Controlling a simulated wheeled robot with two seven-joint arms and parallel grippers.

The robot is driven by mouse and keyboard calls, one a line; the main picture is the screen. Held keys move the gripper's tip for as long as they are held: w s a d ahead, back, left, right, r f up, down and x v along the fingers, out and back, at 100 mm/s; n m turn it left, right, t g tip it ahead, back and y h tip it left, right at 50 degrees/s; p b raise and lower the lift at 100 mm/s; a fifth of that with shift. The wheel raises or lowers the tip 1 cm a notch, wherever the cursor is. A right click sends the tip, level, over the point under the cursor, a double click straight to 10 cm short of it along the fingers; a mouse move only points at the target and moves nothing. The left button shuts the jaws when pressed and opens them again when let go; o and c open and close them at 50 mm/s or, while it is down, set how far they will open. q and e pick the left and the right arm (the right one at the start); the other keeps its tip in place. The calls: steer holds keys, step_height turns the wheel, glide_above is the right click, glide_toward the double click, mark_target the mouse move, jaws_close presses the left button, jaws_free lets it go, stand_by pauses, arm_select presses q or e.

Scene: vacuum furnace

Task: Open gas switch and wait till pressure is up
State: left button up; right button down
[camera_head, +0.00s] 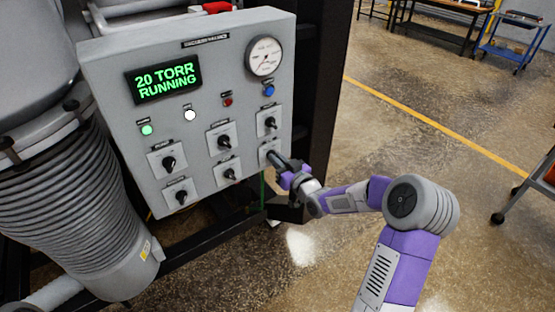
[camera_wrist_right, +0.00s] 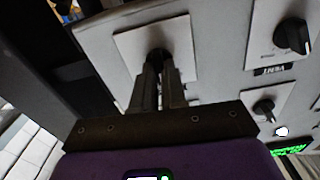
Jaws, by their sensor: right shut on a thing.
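The grey control panel (camera_head: 112,75) fills the left centre of the head view. Its display (camera_head: 165,80) reads "20 TORR RUNNING" in green. A round pressure gauge (camera_head: 264,57) sits at its upper right. My right gripper (camera_head: 277,158) is at the lowest switch in the panel's right column. In the right wrist view, the gripper's fingers (camera_wrist_right: 158,85) are closed around that dark switch knob (camera_wrist_right: 158,56), which they mostly hide. The switch's label is not readable, so I cannot tell whether it is the gas switch. My left gripper is not in view.
Other black knobs (camera_head: 269,123) and several coloured lights sit on the panel; one knob (camera_wrist_right: 292,36) above a "VENT" label shows in the wrist view. A ribbed metal cylinder (camera_head: 70,200) stands left below. The floor (camera_head: 420,110) to the right is mostly open; a blue cart (camera_head: 510,45) stands far back.

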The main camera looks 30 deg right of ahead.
steer(key=m+p, duration=0.1)
steer(key=m, duration=0.3)
steer(key=shift+d+m, duration=0.1)
steer(key=shift+m, duration=0.6)
steer(key=c, duration=1.2)
jaws_free()
steer(key=s, duration=0.7)
steer(key=shift+s+d+p, duration=0.25)
steer(key=shift+s+p, duration=0.05)
steer(key=shift+p, duration=0.1)
